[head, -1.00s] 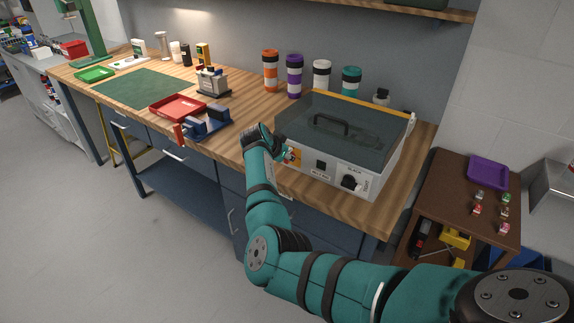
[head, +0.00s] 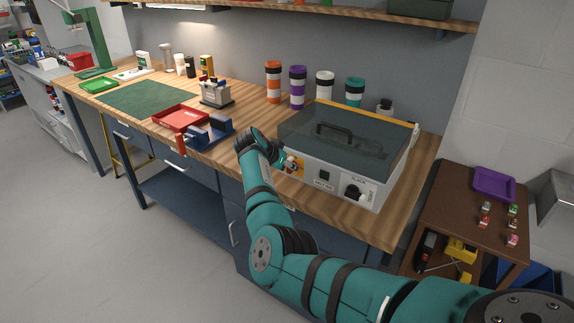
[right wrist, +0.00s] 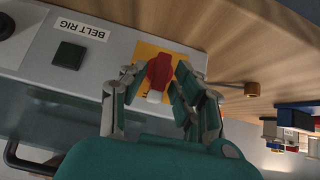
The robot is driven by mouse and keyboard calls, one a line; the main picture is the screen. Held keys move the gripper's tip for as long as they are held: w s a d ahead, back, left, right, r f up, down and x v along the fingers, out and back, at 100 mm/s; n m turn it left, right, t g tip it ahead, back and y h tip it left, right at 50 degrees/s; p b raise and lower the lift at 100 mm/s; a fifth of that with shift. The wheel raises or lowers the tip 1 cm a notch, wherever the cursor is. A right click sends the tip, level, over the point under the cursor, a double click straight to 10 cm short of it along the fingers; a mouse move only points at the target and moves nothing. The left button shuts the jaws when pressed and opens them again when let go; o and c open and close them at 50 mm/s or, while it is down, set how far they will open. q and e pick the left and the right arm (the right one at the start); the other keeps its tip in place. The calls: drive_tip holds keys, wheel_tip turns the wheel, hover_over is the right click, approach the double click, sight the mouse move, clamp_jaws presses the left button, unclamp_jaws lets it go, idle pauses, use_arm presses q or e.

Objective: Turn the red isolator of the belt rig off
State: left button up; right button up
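The red isolator (right wrist: 159,72) sits on a yellow plate on the belt rig's grey front panel, beside a dark square and the "BELT RIG" label (right wrist: 82,28). That label reads upside down in the right wrist view. The isolator's handle lies nearly vertical in this view, its white end toward the bottom. My right gripper (right wrist: 158,76) has one finger on each side of the handle, very close to it; I cannot tell whether both touch. In the head view the belt rig (head: 325,175) has a dark lid, and my right wrist partly hides the isolator (head: 291,163). My left gripper is not in view.
A black rotary knob (head: 353,192) sits right of the isolator on the same panel. A blue vise (head: 210,132) and a red tray (head: 180,118) lie left of my wrist on the wooden bench. Several banded bottles stand behind. A brown cart (head: 450,215) stands at right.

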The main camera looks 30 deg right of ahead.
drive_tip(key=shift+o, duration=0.5)
drive_tip(key=shift+r, duration=0.1)
drive_tip(key=shift+a+r, duration=0.25)
drive_tip(key=shift+r, duration=0.05)
drive_tip(key=v, duration=1.1)
drive_tip(key=shift+s, duration=0.15)
